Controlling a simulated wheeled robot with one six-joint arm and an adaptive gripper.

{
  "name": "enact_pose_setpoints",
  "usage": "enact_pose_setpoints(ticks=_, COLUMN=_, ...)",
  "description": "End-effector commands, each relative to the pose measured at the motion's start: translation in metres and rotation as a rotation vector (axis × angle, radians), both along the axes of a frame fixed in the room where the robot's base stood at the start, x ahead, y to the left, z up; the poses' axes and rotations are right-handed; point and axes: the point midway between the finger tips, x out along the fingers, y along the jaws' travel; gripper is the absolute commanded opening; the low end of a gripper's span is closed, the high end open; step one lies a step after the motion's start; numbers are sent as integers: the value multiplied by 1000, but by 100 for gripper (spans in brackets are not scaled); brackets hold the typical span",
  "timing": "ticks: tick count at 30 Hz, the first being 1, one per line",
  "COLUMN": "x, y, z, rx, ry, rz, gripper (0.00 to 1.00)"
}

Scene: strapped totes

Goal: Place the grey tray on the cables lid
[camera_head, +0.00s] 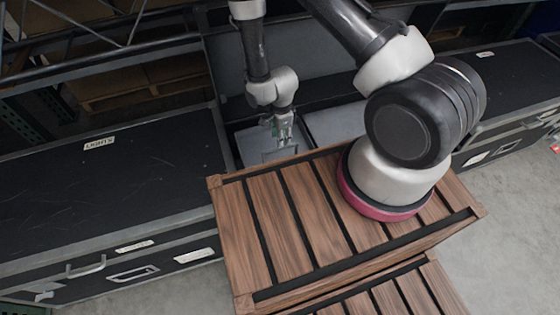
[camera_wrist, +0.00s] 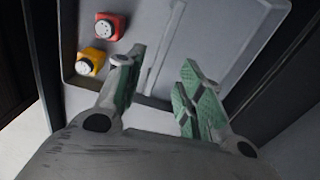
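The grey tray (camera_wrist: 222,40) fills the upper part of the wrist view. A red round-faced piece (camera_wrist: 109,27) and a yellow one (camera_wrist: 92,62) sit in its left part, and a raised ridge runs across its floor. In the head view a grey surface (camera_head: 262,143) below my gripper (camera_head: 283,133) appears to be this tray, low between the two black cases. My gripper, with green finger pads (camera_wrist: 160,88), is open, its fingers apart over the tray's near edge. I cannot tell whether they touch it. No label reading cables is legible.
A second grey surface (camera_head: 337,121) lies right of my gripper. A metal rack (camera_head: 95,50) stands behind.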

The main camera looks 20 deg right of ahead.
Motion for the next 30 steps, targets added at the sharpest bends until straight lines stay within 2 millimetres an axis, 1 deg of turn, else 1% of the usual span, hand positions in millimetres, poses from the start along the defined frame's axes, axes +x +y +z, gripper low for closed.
enact_pose_setpoints(ticks=2, x=0, y=0, z=-2, rx=0, ry=1, rz=-46, gripper=38)
enact_pose_setpoints(ticks=5, x=0, y=0, z=-11, rx=-1, ry=2, rz=-63, gripper=38)
enact_pose_setpoints(ticks=11, x=-1, y=1, z=-37, rx=-1, ry=2, rz=-60, gripper=38)
enact_pose_setpoints(ticks=15, x=0, y=3, z=-60, rx=-1, ry=3, rz=-60, gripper=38)
enact_pose_setpoints(ticks=18, x=0, y=3, z=-72, rx=-1, ry=3, rz=-60, gripper=38)
enact_pose_setpoints(ticks=21, x=0, y=3, z=-78, rx=0, ry=2, rz=-60, gripper=38)
enact_pose_setpoints(ticks=27, x=0, y=3, z=-78, rx=0, ry=1, rz=-59, gripper=38)
enact_pose_setpoints(ticks=29, x=0, y=3, z=-78, rx=0, ry=1, rz=-59, gripper=27)
enact_pose_setpoints(ticks=30, x=0, y=3, z=-78, rx=0, ry=1, rz=-59, gripper=19)
